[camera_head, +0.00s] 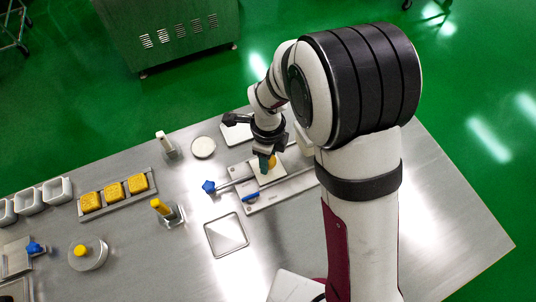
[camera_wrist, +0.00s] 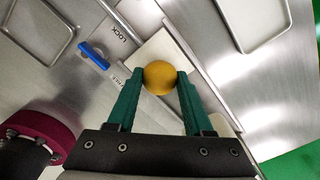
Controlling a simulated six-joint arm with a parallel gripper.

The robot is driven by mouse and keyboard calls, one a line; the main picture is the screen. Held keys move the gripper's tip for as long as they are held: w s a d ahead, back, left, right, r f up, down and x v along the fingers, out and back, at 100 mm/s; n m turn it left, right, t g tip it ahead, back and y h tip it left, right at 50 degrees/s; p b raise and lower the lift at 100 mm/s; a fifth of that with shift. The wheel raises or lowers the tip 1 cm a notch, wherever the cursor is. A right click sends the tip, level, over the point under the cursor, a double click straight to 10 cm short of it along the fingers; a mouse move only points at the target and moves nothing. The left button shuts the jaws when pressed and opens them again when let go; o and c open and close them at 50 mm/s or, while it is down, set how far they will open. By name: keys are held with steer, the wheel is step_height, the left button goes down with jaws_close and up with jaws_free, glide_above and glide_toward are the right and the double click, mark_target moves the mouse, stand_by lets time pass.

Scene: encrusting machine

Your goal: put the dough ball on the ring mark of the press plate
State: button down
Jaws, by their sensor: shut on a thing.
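The dough ball (camera_wrist: 160,77) is a yellow-orange sphere between the two green fingers of my gripper (camera_wrist: 158,88), which is shut on it. In the head view the ball (camera_head: 272,161) shows as a small yellow patch beside my gripper (camera_head: 268,162). A cream square plate (camera_head: 276,176), apparently the press plate, lies below the gripper on a grey metal base. It also shows behind the ball in the wrist view (camera_wrist: 158,48). No ring mark can be made out; the ball and fingers cover part of the plate. I cannot tell whether the ball touches the plate.
A blue lever (camera_wrist: 94,55) beside the word LOCK and a blue star knob (camera_head: 208,186) sit near the plate. A shallow empty tray (camera_head: 226,235) lies in front. A yellow-handled tool (camera_head: 162,207), a rack of yellow squares (camera_head: 115,194) and white tubs (camera_head: 56,189) stand left.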

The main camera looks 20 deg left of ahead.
steer(key=shift+f, duration=0.1)
steer(key=shift+f, duration=0.5)
steer(key=shift+f, duration=0.3)
stand_by(0.4)
jaws_free()
stand_by(0.5)
steer(key=shift+r, duration=0.1)
step_height(320, 180, up, 8)
stand_by(0.7)
